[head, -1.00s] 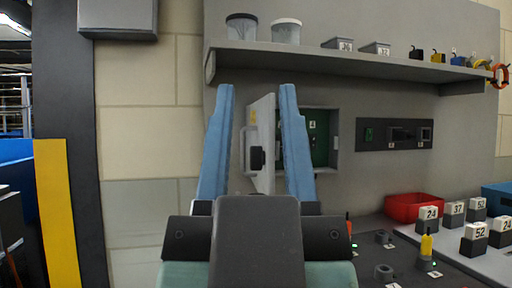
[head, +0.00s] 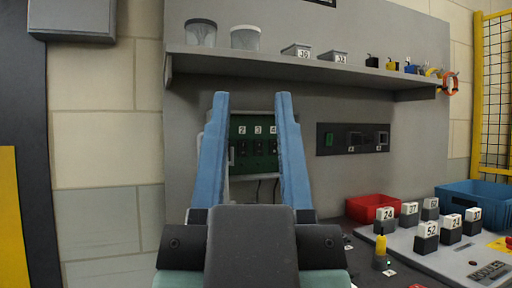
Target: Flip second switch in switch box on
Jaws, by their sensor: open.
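The switch box (head: 258,170) is a recess in the grey wall with a green panel inside. Labels 2, 3 and 4 show above dark switches. The second switch (head: 242,147) sits just right of my left finger; whether it is up or down is too small to tell. Anything left of it on the panel is hidden by that finger. The box door (head: 200,140) is mostly hidden behind the left finger, with only a pale edge showing. My gripper (head: 252,100) is open and empty, its blue fingers framing the panel in the picture. No contact is visible.
A shelf (head: 300,66) with cups and small boxes runs above the switch box. A dark control panel (head: 352,138) is on the wall to the right. The bench below holds a red bin (head: 372,208), a blue bin (head: 480,200) and several numbered blocks.

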